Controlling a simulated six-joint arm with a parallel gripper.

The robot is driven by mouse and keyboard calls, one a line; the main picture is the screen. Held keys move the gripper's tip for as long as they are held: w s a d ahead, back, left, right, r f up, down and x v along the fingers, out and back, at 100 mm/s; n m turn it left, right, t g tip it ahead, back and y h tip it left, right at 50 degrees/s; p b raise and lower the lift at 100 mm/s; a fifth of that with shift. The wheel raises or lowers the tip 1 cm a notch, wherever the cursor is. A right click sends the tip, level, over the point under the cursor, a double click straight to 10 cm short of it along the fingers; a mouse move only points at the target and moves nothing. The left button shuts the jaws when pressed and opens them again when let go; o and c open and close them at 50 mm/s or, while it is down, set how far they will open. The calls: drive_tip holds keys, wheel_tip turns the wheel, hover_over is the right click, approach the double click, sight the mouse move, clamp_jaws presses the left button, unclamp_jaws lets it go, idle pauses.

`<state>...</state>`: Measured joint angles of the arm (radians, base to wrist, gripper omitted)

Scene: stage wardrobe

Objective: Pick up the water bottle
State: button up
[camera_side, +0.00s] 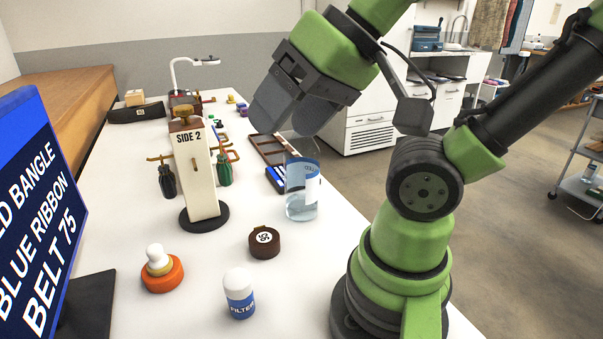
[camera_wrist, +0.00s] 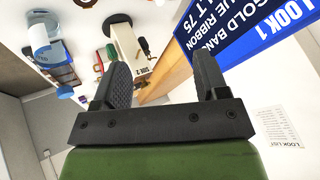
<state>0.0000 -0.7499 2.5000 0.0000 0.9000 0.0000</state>
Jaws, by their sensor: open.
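A clear, pale-blue cylinder with a white label and a blue band near its top (camera_side: 301,192) stands upright on the white table; it looks like the water bottle. In the wrist view a clear bluish container (camera_wrist: 41,42) shows at upper left, probably the same thing. My gripper (camera_side: 290,112) is open and empty, raised above and slightly left of the cylinder, apart from it. In the wrist view both fingers (camera_wrist: 162,75) are spread with nothing between them.
A "SIDE 2" stand (camera_side: 196,170) holds green- and black-handled tools to the cylinder's left. A brown round lid (camera_side: 265,242), a FILTER jar (camera_side: 239,297) and an orange-based knob (camera_side: 161,272) sit in front. A blue sign (camera_side: 42,220) borders the left. Bare table lies between them.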

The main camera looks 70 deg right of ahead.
drive_tip(key=w+d+r+n+g+h, duration=0.1)
drive_tip(key=w+d+n+g, duration=0.1)
drive_tip(key=w+d, duration=0.35)
drive_tip(key=w+d+r+n+g+h, duration=0.1)
drive_tip(key=w+d+n+g, duration=0.15)
drive_tip(key=d, duration=0.55)
drive_tip(key=d+f, duration=0.1)
drive_tip(key=d, duration=0.2)
drive_tip(key=d+n+g, duration=0.1)
drive_tip(key=d, duration=0.3)
drive_tip(key=w+d+f+g, duration=0.1)
drive_tip(key=d, duration=0.3)
drive_tip(key=shift+f+n+g, duration=0.25)
drive_tip(key=shift+f+n, duration=0.05)
drive_tip(key=shift+n, duration=0.05)
drive_tip(key=f, duration=0.4)
drive_tip(key=shift+s+d+f, duration=0.2)
drive_tip(key=shift+d+f, duration=0.05)
drive_tip(key=shift+d, duration=0.1)
wheel_tip(320, 180, down, 6)
drive_tip(key=shift+s+r, duration=0.15)
drive_tip(key=shift+d, duration=0.1)
clamp_jaws()
